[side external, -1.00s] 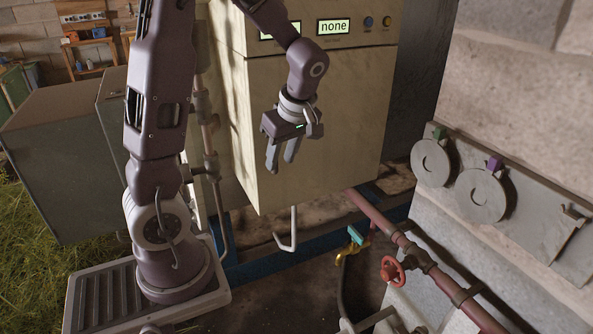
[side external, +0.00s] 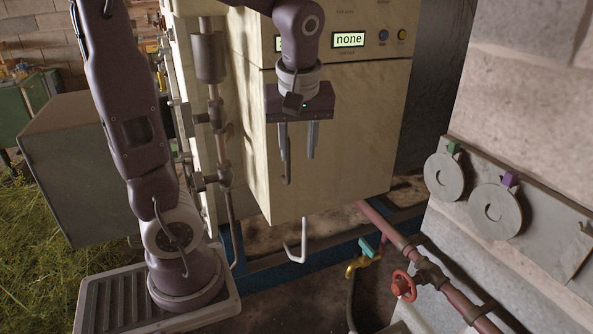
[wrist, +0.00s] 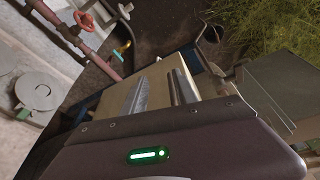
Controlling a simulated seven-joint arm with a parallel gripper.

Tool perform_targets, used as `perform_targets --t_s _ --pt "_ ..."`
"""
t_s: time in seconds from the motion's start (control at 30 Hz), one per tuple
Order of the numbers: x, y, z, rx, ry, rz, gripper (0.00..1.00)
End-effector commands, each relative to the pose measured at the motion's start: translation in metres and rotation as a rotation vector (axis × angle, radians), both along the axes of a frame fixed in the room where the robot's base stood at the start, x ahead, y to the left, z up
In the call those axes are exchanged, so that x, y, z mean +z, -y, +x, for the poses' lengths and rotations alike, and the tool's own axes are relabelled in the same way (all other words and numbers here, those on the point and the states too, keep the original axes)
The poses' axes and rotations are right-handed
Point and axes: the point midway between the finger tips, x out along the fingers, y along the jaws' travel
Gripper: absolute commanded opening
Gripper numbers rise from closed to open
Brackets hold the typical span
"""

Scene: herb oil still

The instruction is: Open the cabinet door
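A tall cream cabinet (side external: 345,170) stands in the middle of the side external view. Its front is a plain flat panel under a display reading "none". I cannot make out a door seam or handle on it. My gripper (side external: 299,168) hangs in front of this panel with its fingers pointing down. The two fingers are apart with nothing between them. In the wrist view my gripper (wrist: 157,76) also shows spread fingers, with a cream surface (wrist: 185,68) behind them. I cannot tell whether they touch the cabinet.
A white hooked rod (side external: 303,242) hangs below the cabinet. A reddish pipe with a red valve wheel (side external: 403,286) and a teal-handled tap (side external: 366,248) run at lower right. A grey-green box (side external: 80,160) stands at left. Round grey discs (side external: 445,178) hang on the right wall.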

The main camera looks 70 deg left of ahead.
Motion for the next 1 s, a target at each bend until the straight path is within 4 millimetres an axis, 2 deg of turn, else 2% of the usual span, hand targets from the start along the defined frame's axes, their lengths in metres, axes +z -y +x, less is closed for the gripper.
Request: perform_targets --t_s 0.03,0.1,0.2,0.27,0.6,0.9,0.93,1.0 --pt "-0.009 -0.022 0.009 0.156 -0.022 0.025 0.34" --pt "-0.017 -0.046 0.017 0.339 -0.025 0.065 0.34" --pt "-0.023 -0.064 0.021 0.474 -0.023 0.100 0.34" --pt "-0.029 -0.069 0.021 0.500 -0.022 0.108 0.34" --pt "-0.083 -0.090 0.016 0.499 -0.022 0.107 0.34" --pt "-0.089 -0.092 0.016 0.497 -0.018 0.106 0.34" --pt "-0.089 -0.092 0.016 0.497 -0.018 0.106 0.32" --pt "-0.089 -0.092 0.016 0.497 -0.017 0.105 0.19"
